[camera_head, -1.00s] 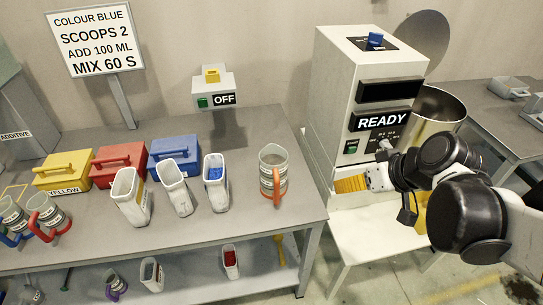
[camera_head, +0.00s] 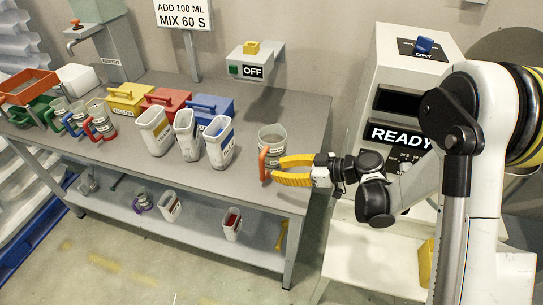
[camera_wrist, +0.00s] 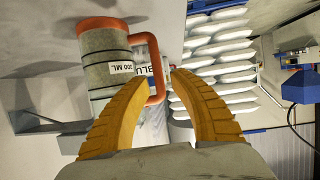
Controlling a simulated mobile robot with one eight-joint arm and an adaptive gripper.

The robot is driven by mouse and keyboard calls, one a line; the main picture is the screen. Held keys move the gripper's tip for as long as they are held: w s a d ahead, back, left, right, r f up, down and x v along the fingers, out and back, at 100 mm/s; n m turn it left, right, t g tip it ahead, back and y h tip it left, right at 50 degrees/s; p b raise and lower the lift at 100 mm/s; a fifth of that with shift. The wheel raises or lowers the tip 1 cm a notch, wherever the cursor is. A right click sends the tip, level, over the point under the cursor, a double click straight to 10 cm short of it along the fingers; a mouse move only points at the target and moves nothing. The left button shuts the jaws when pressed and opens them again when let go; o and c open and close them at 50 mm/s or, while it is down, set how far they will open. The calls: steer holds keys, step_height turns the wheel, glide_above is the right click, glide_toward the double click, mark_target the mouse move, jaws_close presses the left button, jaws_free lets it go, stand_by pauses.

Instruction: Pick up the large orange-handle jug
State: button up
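The large grey jug (camera_head: 272,137) with an orange handle (camera_head: 264,163) stands upright near the right end of the bench. In the wrist view my gripper (camera_wrist: 160,80) is open, with the handle's outer bar between or close to the fingertips. Contact cannot be told.
White containers (camera_head: 187,135) stand left of the jug, before blue, red and yellow boxes (camera_head: 127,98). Jugs with blue and red handles (camera_head: 100,119) stand farther left. The "OFF" switch box (camera_head: 255,64) is behind; the "READY" machine (camera_head: 400,105) is right. Bench around the jug is clear.

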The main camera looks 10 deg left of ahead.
mark_target(262, 180)
steer(key=b+x, duration=0.1)
steer(key=x, duration=0.2)
steer(key=b+x, duration=0.1)
steer(key=x, duration=0.2)
steer(key=shift+w+a, duration=0.3)
steer(key=shift+a, duration=0.1)
jaws_close()
steer(key=shift+r, duration=0.1)
